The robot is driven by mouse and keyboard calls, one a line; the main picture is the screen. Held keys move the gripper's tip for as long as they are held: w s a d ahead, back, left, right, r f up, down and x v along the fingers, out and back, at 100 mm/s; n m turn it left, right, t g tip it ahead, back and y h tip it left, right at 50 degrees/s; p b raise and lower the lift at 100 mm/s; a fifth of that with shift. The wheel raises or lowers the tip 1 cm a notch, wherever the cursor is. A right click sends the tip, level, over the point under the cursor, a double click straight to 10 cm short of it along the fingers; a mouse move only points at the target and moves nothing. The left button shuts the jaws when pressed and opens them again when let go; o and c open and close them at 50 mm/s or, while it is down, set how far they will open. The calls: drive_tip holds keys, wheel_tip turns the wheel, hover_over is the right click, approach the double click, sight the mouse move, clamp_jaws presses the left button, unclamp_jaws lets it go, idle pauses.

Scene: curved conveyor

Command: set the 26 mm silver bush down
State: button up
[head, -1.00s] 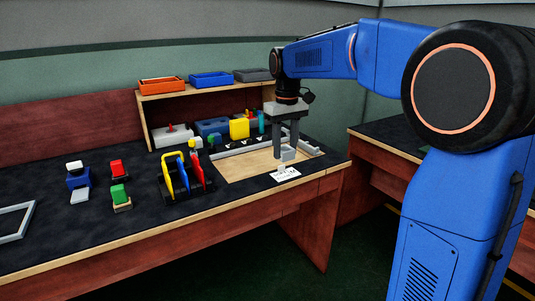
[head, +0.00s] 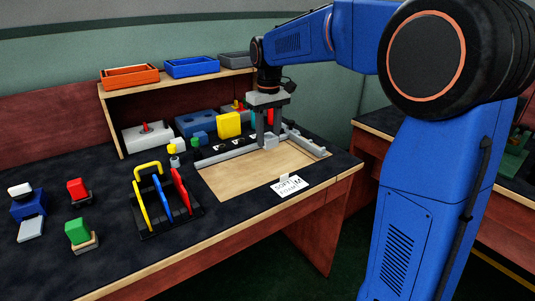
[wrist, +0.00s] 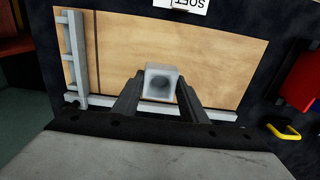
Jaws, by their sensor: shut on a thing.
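My gripper (head: 267,137) points down over the back part of the wooden board (head: 245,181). It is shut on the silver bush (head: 270,142), which shows low between the fingertips, close to the grey rail at the board's back edge. In the wrist view, the bush (wrist: 160,83) is a pale, squarish block with a dark round hole, held between both dark fingers. The rail (wrist: 150,108) passes behind the fingers there. I cannot tell whether the bush touches the board.
A white printed card (head: 288,187) lies at the board's front edge. A black rack (head: 168,211) with yellow, blue and red handles stands left of the board. Coloured blocks and fixtures, including a yellow block (head: 229,124), line the back under a shelf. The board's middle is clear.

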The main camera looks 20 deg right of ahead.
drive_tip(key=shift+f, duration=3.2)
drive_tip(key=o, duration=0.8)
drive_tip(key=shift+f, duration=0.15)
drive_tip(key=shift+c, duration=0.2)
drive_tip(key=o, duration=0.4)
